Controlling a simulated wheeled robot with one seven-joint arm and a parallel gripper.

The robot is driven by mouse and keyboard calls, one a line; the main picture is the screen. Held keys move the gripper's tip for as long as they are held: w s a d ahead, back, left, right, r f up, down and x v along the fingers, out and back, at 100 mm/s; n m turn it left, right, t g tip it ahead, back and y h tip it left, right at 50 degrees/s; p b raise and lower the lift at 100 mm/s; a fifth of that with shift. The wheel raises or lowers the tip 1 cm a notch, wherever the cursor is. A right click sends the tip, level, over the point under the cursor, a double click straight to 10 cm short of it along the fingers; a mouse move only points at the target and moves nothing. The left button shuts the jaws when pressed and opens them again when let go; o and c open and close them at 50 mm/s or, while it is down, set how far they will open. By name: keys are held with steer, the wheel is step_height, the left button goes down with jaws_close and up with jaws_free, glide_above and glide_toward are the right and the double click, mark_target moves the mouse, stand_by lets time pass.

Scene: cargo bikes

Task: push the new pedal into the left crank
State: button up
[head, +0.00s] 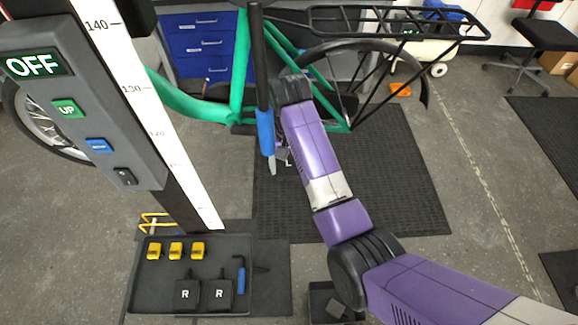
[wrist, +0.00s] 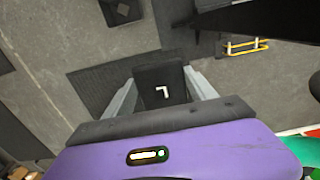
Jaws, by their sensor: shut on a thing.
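My gripper (head: 282,152) is below the green bike frame (head: 238,85), just right of a blue sleeve on a dark upright bar. It is shut on a black pedal marked with a white L, which shows between the two grey fingers in the wrist view (wrist: 163,85). In the head view the pedal is mostly hidden by my wrist and the bar. A dark part sits at the bottom of the frame (head: 243,129). The left crank cannot be made out clearly, and I cannot tell whether the pedal touches it.
The dark bar with its blue sleeve (head: 265,132) and grey tip stands close left of my gripper. A black tray (head: 140,290) holds two pedals marked R, yellow blocks and a blue-handled tool. A small bin (head: 318,290) holds a dark block. The mat (head: 400,185) is clear on the right.

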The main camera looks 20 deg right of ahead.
steer(key=shift+w+d+b, duration=0.2)
steer(key=shift+w+d, duration=0.05)
steer(key=shift+w, duration=0.3)
steer(key=shift+w+d+b, duration=0.2)
steer(key=shift+w, duration=0.35)
steer(key=o, duration=1.6)
